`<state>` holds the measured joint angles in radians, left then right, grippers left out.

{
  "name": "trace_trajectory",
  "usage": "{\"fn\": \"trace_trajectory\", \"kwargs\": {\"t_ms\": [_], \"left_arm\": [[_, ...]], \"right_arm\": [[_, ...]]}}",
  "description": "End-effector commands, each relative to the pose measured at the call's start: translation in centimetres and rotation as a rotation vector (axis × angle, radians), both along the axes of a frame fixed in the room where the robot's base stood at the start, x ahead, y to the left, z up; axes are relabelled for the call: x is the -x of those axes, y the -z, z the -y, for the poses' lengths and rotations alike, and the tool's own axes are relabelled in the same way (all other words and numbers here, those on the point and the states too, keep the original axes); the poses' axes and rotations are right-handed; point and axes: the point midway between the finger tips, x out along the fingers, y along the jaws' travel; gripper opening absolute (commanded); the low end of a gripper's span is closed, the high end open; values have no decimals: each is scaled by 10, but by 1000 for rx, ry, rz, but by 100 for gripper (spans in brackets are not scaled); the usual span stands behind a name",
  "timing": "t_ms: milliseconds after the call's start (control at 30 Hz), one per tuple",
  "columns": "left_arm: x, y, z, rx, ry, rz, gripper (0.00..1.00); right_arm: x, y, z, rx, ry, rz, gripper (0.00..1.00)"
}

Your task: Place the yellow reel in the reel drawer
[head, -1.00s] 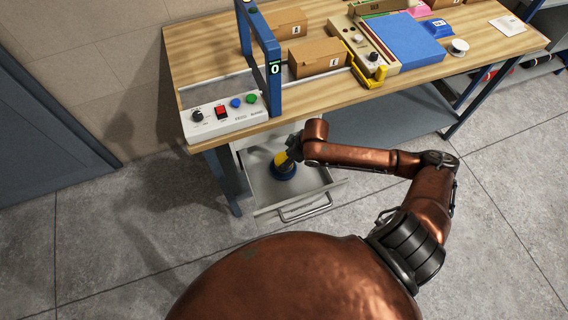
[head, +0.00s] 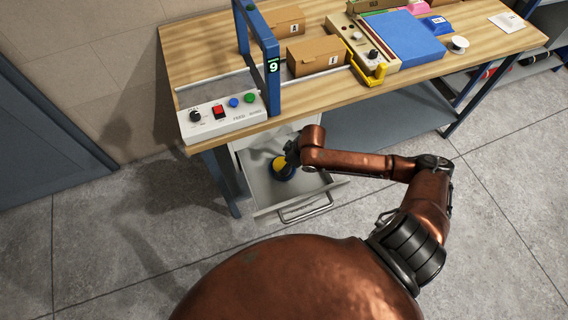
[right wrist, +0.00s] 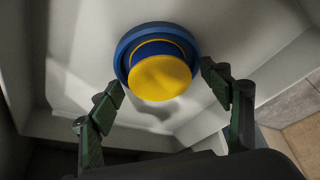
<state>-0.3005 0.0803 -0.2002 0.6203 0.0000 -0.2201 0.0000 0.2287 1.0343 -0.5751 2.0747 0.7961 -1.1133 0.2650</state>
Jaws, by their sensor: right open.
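The yellow reel (head: 284,163), with a blue flange, stands in the open reel drawer (head: 262,206) below the table. In the right wrist view the reel (right wrist: 160,78) shows its round yellow end facing the camera, with the wider blue flange behind it on the pale drawer floor. My right gripper (head: 289,154) is just above the reel in the head view. Its two fingers are spread in the right wrist view (right wrist: 163,84), one to each side of the reel, with nothing gripped. My left gripper is not in view.
The table (head: 205,55) stands over the drawer. It carries a control box (head: 222,117), a blue frame (head: 268,70) with a green display, cardboard boxes (head: 318,56) and a blue pad (head: 408,40). The drawer handle (head: 305,210) sticks out in front over clear floor.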

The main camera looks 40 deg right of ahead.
Motion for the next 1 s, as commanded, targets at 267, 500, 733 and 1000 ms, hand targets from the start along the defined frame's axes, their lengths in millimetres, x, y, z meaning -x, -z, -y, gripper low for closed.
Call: {"fn": "trace_trajectory", "kwargs": {"t_ms": [267,500,733,1000], "left_arm": [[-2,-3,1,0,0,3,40],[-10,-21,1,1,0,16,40],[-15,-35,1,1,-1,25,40],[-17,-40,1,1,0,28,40]], "right_arm": [[2,-11,2,1,-1,2,71],[17,-56,12,3,0,4,71],[32,-96,20,1,0,2,71],[39,-113,24,-1,1,1,71]]}}
